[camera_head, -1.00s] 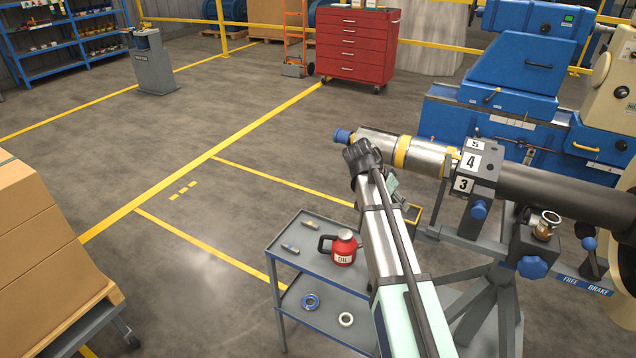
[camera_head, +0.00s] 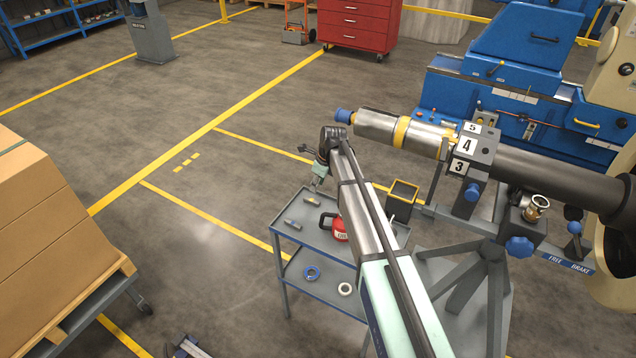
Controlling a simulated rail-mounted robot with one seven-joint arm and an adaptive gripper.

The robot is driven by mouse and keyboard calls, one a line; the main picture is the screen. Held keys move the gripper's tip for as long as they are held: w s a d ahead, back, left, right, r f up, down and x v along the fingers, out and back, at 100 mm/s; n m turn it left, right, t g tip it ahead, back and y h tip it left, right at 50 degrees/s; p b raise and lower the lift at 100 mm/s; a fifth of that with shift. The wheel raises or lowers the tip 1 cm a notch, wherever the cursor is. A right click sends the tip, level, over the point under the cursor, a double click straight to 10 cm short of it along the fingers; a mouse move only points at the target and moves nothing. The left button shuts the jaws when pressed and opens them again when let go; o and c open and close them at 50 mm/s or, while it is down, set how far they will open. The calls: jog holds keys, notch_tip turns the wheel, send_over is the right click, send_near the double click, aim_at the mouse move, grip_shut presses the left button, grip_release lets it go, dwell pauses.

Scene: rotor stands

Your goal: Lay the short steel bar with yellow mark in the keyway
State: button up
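The rotor shaft (camera_head: 425,137) lies across the stand, with a bright steel end, a yellow band and a blue tip. A dark slot-like line shows along the top of its steel end; I cannot make out the keyway clearly. Two small bars lie on the cart's top shelf: one (camera_head: 320,213) farther back, one (camera_head: 292,226) nearer the left edge. They are too small to tell which is the short steel one with the yellow mark. My gripper (camera_head: 317,184) points down above the back of the cart, above the farther bar and apart from it. Its fingers are too small to judge.
The cart (camera_head: 283,218) also carries a red oil can (camera_head: 335,228), with a blue ring (camera_head: 311,273) and a white ring (camera_head: 345,289) below. Stacked cartons (camera_head: 50,230) stand at left; the floor between is clear.

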aim_at(312, 200)
jog(key=shift+b+x, duration=1.8)
jog(key=shift+x, duration=2.85)
jog(key=shift+c, duration=0.3)
grip_shut()
jog(key=shift+r, duration=0.15)
jog(key=shift+w+a+p+v, duration=0.1)
jog(key=shift+a+p+v, duration=0.1)
jog(key=shift+p+v, duration=0.55)
jog(key=shift+w+a+p+v, duration=0.2)
jog(key=shift+p+v, duration=0.1)
jog(key=shift+v, duration=0.85)
jog(key=shift+w+a+p+v, duration=0.1)
jog(key=shift+a+p+v, duration=0.1)
jog(key=shift+p+v, duration=0.55)
jog(key=shift+s+r, duration=0.1)
jog(key=shift+r, duration=0.25)
